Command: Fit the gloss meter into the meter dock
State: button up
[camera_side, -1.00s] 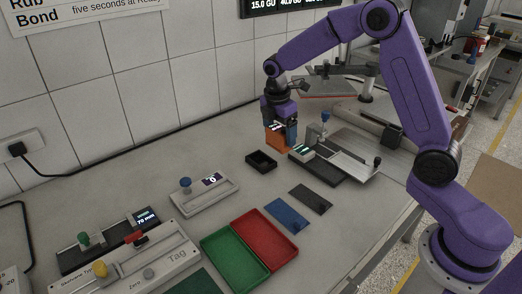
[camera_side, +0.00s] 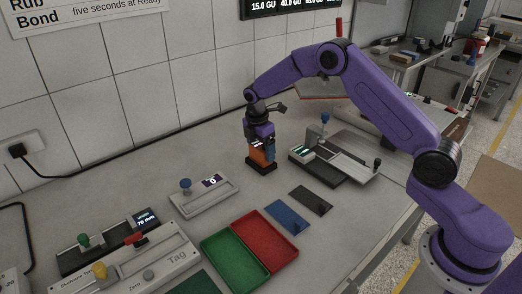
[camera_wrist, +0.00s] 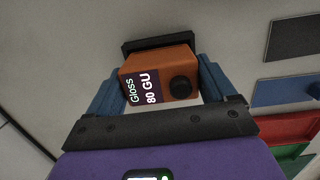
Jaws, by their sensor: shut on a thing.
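The gloss meter (camera_side: 258,157) is an orange block held upright in my gripper (camera_side: 262,149). In the wrist view the gloss meter (camera_wrist: 158,62) shows a "Gloss 80 GU" display and a dark round knob between the blue fingers of my gripper (camera_wrist: 160,80), which are shut on it. The meter dock (camera_side: 261,168) is a small black open box on the bench, directly under the meter. In the wrist view the dock's black rim (camera_wrist: 158,42) shows past the meter's far edge. The meter hides the dock's inside, so I cannot tell how deep it sits.
A grey instrument with a blue knob (camera_side: 206,198) stands to the left. A metal device with a sliding plate (camera_side: 345,160) stands to the right. Blue (camera_side: 287,216) and dark (camera_side: 311,200) panels and green (camera_side: 234,257) and red (camera_side: 265,240) trays lie in front.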

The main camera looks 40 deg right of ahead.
aim_at(257, 148)
jog(key=shift+f, duration=0.4)
jog(key=shift+f, duration=0.1)
jog(key=o, duration=1.2)
jog(key=shift+f, duration=0.1)
jog(key=r, duration=0.3)
jog(key=a+r, duration=0.1)
jog(key=r, duration=0.7)
jog(key=shift+a+r, duration=0.1)
jog(key=shift+a, duration=0.05)
jog(key=s+a+r+m, duration=0.1)
jog(key=s+a+r, duration=0.15)
jog(key=s, duration=0.45)
jog(key=s+a+r+m+y, duration=0.1)
jog(key=s+a+r, duration=0.1)
jog(key=s+a, duration=0.35)
jog(key=s+a+r+m, duration=0.1)
jog(key=s+r, duration=0.1)
jog(key=s, duration=0.7)
jog(key=s+d, duration=0.2)
jog(key=s, duration=0.5)
jog(key=s+d+f+m, duration=0.1)
jog(key=s+d, duration=0.1)
jog(key=s, duration=0.5)
jog(key=s+d+m, duration=0.1)
jog(key=s+d, duration=0.1)
jog(key=s, duration=0.5)
jog(key=shift+s+f+y, duration=0.35)
jog(key=shift+f+y, duration=0.05)
